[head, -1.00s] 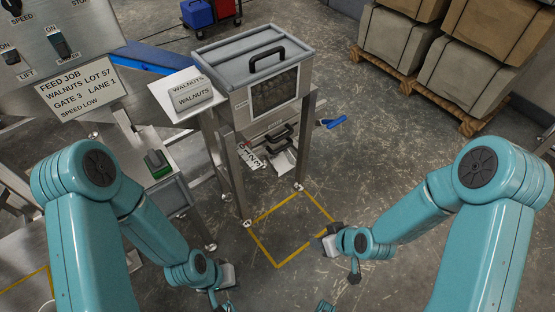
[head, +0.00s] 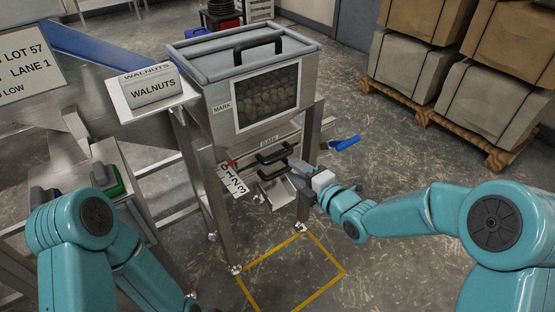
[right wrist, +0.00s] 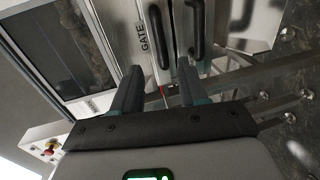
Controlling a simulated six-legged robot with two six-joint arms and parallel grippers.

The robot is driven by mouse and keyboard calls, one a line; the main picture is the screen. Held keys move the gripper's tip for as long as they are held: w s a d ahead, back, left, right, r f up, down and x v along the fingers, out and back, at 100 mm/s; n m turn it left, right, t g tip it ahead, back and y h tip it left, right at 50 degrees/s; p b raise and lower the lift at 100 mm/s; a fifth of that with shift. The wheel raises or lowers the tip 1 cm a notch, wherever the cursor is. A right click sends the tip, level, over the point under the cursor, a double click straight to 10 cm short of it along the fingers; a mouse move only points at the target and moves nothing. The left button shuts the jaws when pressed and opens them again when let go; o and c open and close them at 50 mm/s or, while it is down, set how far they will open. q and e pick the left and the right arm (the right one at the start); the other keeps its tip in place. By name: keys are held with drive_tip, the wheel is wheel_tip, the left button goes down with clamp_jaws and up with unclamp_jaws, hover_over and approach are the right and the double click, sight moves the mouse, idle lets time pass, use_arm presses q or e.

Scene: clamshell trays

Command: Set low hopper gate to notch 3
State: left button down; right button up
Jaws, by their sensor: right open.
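The grey hopper (head: 218,125) stands on metal legs, with walnuts behind its window. Below its GATE label (head: 268,141) are two black bar handles, an upper one (head: 275,153) and a lower one (head: 271,171). A white notch plate (head: 234,181) reading 0 to 3 hangs at their left, with a small red mark (head: 232,163) near its 0 end. My right gripper (head: 302,181) is just right of the handles. In the right wrist view its fingers (right wrist: 158,86) are apart and empty, with the handles (right wrist: 161,38) beyond them, apparently not touched. My left gripper is out of view.
A yellow floor square (head: 290,272) lies in front. The floor between is clear.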

sight(279, 160)
drive_tip(key=b+x, duration=0.1)
drive_tip(key=x, duration=0.7)
drive_tip(key=shift+w+a+f, duration=0.15)
drive_tip(key=shift+a+f, duration=0.05)
drive_tip(key=shift+a, duration=0.05)
drive_tip(key=shift+w+a, duration=0.25)
drive_tip(key=shift+w, duration=0.2)
clamp_jaws()
